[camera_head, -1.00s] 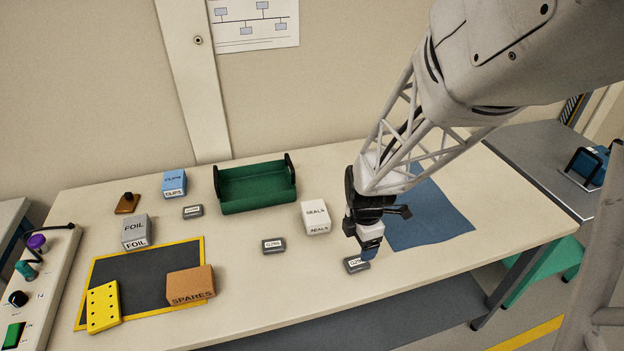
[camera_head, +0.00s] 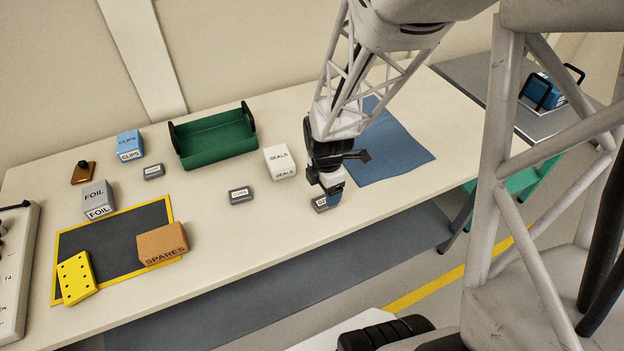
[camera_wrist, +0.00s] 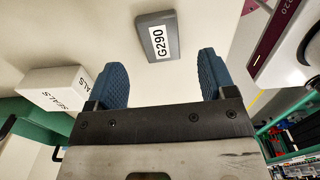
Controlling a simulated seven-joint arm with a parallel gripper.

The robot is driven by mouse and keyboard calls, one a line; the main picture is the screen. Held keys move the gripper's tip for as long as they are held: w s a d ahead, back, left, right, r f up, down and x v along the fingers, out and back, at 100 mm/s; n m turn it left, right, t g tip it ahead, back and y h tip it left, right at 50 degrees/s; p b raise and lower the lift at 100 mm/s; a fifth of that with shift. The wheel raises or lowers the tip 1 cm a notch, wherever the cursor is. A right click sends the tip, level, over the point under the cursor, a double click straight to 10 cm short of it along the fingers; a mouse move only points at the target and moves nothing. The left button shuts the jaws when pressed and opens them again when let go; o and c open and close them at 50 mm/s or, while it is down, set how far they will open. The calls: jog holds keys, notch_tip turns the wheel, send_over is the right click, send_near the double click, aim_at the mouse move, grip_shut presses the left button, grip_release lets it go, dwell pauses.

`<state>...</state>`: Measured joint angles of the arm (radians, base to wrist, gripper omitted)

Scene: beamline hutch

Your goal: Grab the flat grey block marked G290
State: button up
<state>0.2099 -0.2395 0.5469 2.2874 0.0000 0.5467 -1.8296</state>
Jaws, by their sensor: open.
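The flat grey block marked G290 (camera_wrist: 157,38) lies on the table. In the wrist view its white label reads clearly, and it sits just beyond the fingertips, roughly centred between them. In the head view the same block (camera_head: 319,204) is near the table's front edge, partly hidden by my gripper (camera_head: 334,194). My gripper is open with nothing between its blue fingers, which also show in the wrist view (camera_wrist: 163,66). It is just above the block, pointing down.
Two similar grey blocks (camera_head: 241,195) (camera_head: 153,172) lie to the left, their labels too small to read. The white SEALS box (camera_head: 280,162) is close by, left and behind. A green tray (camera_head: 212,152) stands at the back; a blue mat (camera_head: 400,156) lies right.

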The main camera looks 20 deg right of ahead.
aim_at(324, 201)
jog(key=shift+f, duration=2.4)
jog(key=c, duration=1)
jog(key=shift+c, duration=0.2)
jog(key=shift+r, duration=0.1)
jog(key=shift+r, duration=0.75)
notch_tip(324, 201, up, 2)
jog(key=shift+r, duration=0.1)
jog(key=s+a+r, duration=0.1)
jog(key=s+a, duration=0.2)
jog(key=s, duration=1.2)
jog(key=shift+s+a, duration=0.15)
jog(key=shift+s, duration=0.2)
